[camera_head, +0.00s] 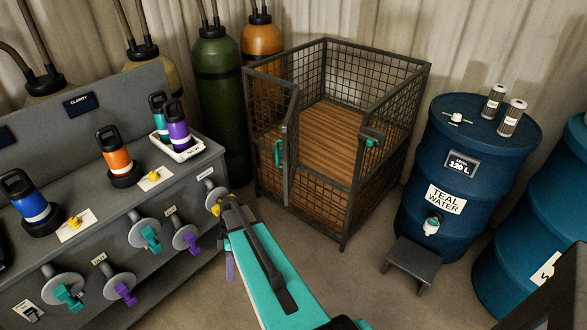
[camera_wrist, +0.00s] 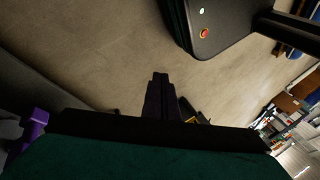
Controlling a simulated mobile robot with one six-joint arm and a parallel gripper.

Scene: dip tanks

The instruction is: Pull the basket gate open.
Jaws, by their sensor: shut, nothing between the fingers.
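The basket is a dark mesh cage (camera_head: 345,215) with a wooden floor, standing at the upper middle of the head view. Its mesh gate (camera_head: 265,105) is at the front left, with a teal handle (camera_head: 279,152) near the free edge. That edge stands apart from the front post and its latch (camera_head: 370,139), leaving a gap; the exact angle is hard to tell. My gripper (camera_head: 226,203) is in front of the bench's right end, below and left of the handle in the picture. In the wrist view its fingers (camera_wrist: 160,78) are together and empty; neither gate nor handle shows there.
A grey bench (camera_head: 190,225) with bottles and valve handles stands close left of my gripper. A green gas cylinder (camera_head: 217,90) stands left of the basket. A blue drum (camera_head: 415,165) and small stool (camera_head: 412,262) are right. Bare floor lies before the basket.

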